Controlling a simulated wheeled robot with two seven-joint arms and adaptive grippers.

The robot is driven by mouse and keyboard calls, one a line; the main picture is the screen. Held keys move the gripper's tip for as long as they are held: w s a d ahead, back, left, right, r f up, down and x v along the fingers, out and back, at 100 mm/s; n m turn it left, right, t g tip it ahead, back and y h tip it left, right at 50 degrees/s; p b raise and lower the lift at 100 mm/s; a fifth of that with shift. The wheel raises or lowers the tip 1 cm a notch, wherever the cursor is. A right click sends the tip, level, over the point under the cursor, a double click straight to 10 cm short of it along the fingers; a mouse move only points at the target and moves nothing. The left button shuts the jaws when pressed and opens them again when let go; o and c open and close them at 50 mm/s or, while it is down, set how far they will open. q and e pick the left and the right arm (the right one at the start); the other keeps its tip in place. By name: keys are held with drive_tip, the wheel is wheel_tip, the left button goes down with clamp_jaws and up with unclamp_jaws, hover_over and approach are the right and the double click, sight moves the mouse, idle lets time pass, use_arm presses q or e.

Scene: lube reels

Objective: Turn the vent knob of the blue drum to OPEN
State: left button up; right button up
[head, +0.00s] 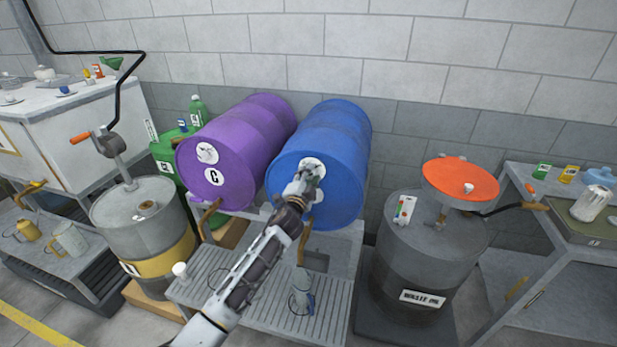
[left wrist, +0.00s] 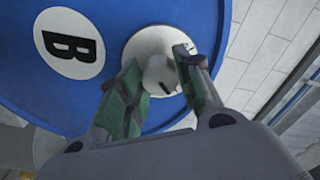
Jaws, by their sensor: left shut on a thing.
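The blue drum (head: 345,150) lies on its side on a rack, its round end facing me. In the left wrist view its blue face (left wrist: 60,110) carries a white label with a B. The white vent knob (left wrist: 160,74) sits on a pale round plate (left wrist: 142,45) on that face. My left gripper (head: 309,172) reaches the upper part of the drum face. In the left wrist view its green-padded fingers (left wrist: 158,85) are on both sides of the knob, shut on it. A dark mark shows on the knob; its full setting is partly hidden by the fingers. My right gripper is not in view.
A purple drum (head: 232,150) lies left of the blue one. A waste oil drum with an orange top (head: 460,178) stands right. A grey drum (head: 140,225) stands left.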

use_arm(q)
drive_tip(key=shift+f, duration=0.1)
drive_tip(key=o, duration=1)
drive_tip(key=shift+o, duration=0.2)
drive_tip(key=v, duration=1.2)
idle(0.6)
